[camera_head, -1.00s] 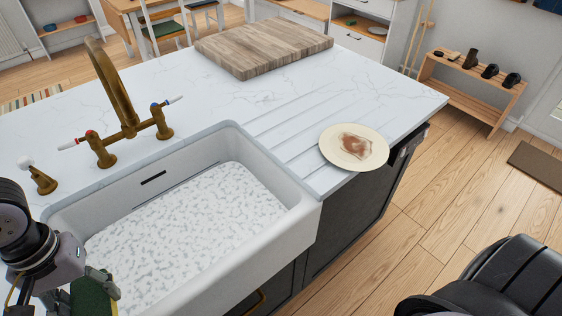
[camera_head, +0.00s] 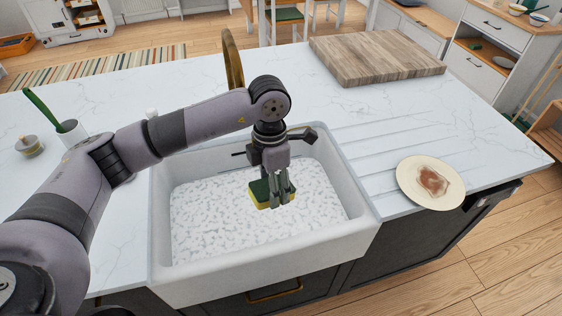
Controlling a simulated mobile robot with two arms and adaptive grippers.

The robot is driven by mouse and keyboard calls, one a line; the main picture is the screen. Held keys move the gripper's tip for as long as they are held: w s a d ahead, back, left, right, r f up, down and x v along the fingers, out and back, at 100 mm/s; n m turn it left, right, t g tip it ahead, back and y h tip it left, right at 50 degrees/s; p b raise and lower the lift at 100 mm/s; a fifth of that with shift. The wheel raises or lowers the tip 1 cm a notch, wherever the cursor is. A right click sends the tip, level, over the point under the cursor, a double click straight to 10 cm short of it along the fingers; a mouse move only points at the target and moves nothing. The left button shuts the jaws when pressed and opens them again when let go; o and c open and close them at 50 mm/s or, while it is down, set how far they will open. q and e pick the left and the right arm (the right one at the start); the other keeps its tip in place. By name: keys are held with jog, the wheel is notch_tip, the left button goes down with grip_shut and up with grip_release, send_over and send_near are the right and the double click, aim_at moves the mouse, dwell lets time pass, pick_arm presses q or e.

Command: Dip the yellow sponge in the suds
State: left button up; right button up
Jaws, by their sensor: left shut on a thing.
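The yellow sponge (camera_head: 263,203), with a dark green top, is in my left gripper (camera_head: 276,197). The gripper points down over the white sink (camera_head: 345,238) and its fingers are shut on the sponge. White suds (camera_head: 215,222) fill the sink's floor. The sponge is at or just above the suds; I cannot tell whether it touches them. My left arm reaches across the left of the view and hides part of the brass tap (camera_head: 232,60). My right gripper is not in view.
A cream plate (camera_head: 408,186) with a brown smear lies on the grooved drainer right of the sink. A thick wooden board (camera_head: 375,58) lies at the back of the white counter (camera_head: 200,68). A pot with a green-handled brush (camera_head: 70,131) stands at the left.

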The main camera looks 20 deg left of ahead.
pick_arm(q)
jog(key=n, duration=0.2)
jog(key=w+n+p, duration=0.1)
jog(key=n, duration=0.1)
jog(key=r+n, duration=0.1)
jog(key=n, duration=0.1)
jog(key=shift+w+d+h+p, duration=0.2)
jog(key=shift+w+h+p, duration=0.1)
jog(key=shift+w, duration=0.1)
jog(key=n, duration=0.3)
jog(key=shift+w+p, duration=0.35)
jog(key=shift+w, duration=0.05)
jog(key=n, duration=0.2)
jog(key=w+n+h+p, duration=0.1)
jog(key=n, duration=0.1)
jog(key=shift+f, duration=0.1)
jog(key=shift+w+d+n+t, duration=0.1)
jog(key=shift+w+n+t, duration=0.1)
jog(key=shift+n, duration=0.4)
jog(key=shift+w+n+t, duration=0.1)
jog(key=shift+n+t, duration=0.1)
jog(key=shift+n, duration=0.4)
jog(key=shift+f, duration=0.15)
jog(key=shift+n, duration=0.3)
jog(key=shift+f+b, duration=9.15)
jog(key=shift+f, duration=4.1)
